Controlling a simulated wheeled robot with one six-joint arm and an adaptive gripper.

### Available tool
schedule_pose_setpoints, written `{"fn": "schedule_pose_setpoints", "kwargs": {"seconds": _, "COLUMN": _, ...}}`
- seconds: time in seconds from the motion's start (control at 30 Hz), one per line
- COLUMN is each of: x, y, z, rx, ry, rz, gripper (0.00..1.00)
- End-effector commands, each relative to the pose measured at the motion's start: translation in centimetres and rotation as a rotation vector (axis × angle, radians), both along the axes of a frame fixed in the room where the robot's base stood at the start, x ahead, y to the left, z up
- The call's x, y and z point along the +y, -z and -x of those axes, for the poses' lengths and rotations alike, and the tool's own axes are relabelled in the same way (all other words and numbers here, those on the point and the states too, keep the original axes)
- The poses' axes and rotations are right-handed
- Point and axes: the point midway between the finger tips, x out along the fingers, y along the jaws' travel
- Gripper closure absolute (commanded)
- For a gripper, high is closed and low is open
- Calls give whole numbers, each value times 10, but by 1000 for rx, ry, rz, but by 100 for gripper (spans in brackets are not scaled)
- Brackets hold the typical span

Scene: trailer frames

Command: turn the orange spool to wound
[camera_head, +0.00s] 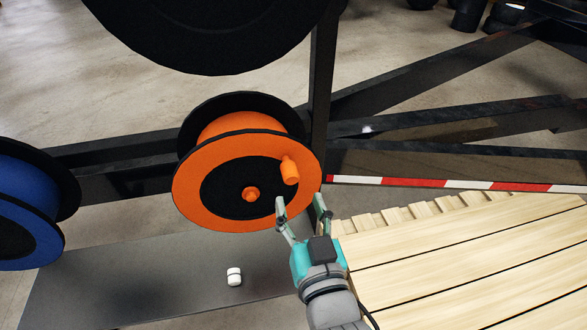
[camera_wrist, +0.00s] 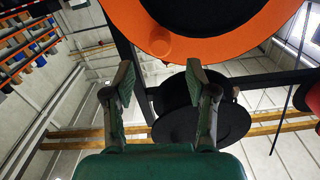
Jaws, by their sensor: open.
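The orange spool (camera_head: 225,212) is mounted on the dark trailer frame, with an orange rim, a black inner disc and an orange hub. Its orange crank knob (camera_head: 290,170) stands out from the face at the upper right. My gripper (camera_head: 301,200) is open and empty, just below the knob near the spool's lower right rim. In the wrist view the spool's rim (camera_wrist: 230,50) fills the top, and the knob (camera_wrist: 165,72) shows between and beyond the open fingertips (camera_wrist: 157,85). I cannot tell whether a finger touches the rim.
A blue spool (camera_head: 30,240) is at the left, and a large black reel (camera_head: 210,40) hangs above. A white cylinder (camera_head: 234,277) is on the grey deck (camera_head: 150,285). A wooden slatted platform (camera_head: 470,260) lies at the right, below a red-and-white striped bar (camera_head: 450,184).

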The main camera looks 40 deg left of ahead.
Motion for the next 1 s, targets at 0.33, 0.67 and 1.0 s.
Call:
{"fn": "schedule_pose_setpoints", "kwargs": {"seconds": 0.33, "x": 47, "y": 0, "z": -39, "rx": 1, "ry": 0, "rz": -1, "gripper": 43}}
{"fn": "schedule_pose_setpoints", "kwargs": {"seconds": 0.67, "x": 70, "y": 0, "z": -60, "rx": -1, "ry": 1, "rz": -1, "gripper": 43}}
{"fn": "schedule_pose_setpoints", "kwargs": {"seconds": 1.0, "x": 71, "y": 0, "z": -61, "rx": -1, "ry": 1, "rz": -1, "gripper": 51}}
